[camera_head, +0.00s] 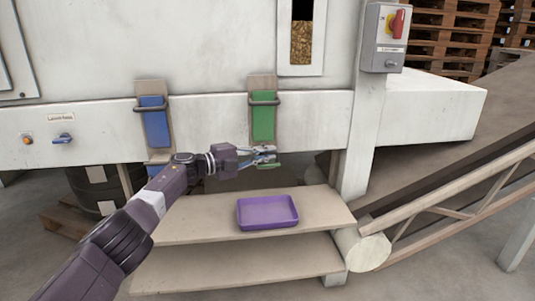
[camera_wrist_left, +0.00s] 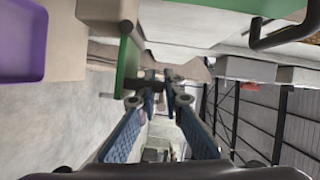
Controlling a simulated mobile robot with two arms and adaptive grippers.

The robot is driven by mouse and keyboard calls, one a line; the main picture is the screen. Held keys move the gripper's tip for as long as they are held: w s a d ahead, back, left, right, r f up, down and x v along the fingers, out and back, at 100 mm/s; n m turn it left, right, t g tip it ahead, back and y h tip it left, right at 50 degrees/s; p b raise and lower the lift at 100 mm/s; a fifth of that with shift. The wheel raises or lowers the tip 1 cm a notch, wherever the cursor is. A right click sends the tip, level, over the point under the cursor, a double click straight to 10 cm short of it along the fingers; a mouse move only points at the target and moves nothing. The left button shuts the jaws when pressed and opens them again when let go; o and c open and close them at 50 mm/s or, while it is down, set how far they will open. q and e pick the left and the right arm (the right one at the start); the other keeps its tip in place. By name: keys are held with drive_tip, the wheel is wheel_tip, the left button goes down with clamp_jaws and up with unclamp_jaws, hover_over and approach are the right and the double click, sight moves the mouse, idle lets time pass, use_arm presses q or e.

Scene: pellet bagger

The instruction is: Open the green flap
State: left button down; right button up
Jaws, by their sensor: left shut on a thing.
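The green flap (camera_head: 263,124) hangs upright on a beige backing strip at the front of the white machine, below a small window with pellets. A dark bar crosses its upper part. Its green lower lip shows just below my left gripper (camera_head: 266,157). My left gripper is shut on the flap's lower edge, with its arm coming in from the left. In the left wrist view, the green flap (camera_wrist_left: 127,62) stands beside the fingertips (camera_wrist_left: 163,86), which partly hide the grip. My right gripper is not in view.
A blue flap (camera_head: 155,124) hangs to the left. A purple tray (camera_head: 267,212) lies on the wooden shelf (camera_head: 190,222) below the gripper. A white post (camera_head: 362,125) with a red switch (camera_head: 398,23) and a sloping conveyor (camera_head: 455,200) stand to the right.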

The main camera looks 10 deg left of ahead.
use_arm(q)
drive_tip(key=c, duration=2.3)
unclamp_jaws()
drive_tip(key=shift+s+a, duration=0.3)
drive_tip(key=shift+a, duration=0.15)
drive_tip(key=v, duration=1)
drive_tip(key=shift+s+a, duration=0.2)
drive_tip(key=shift+s, duration=0.15)
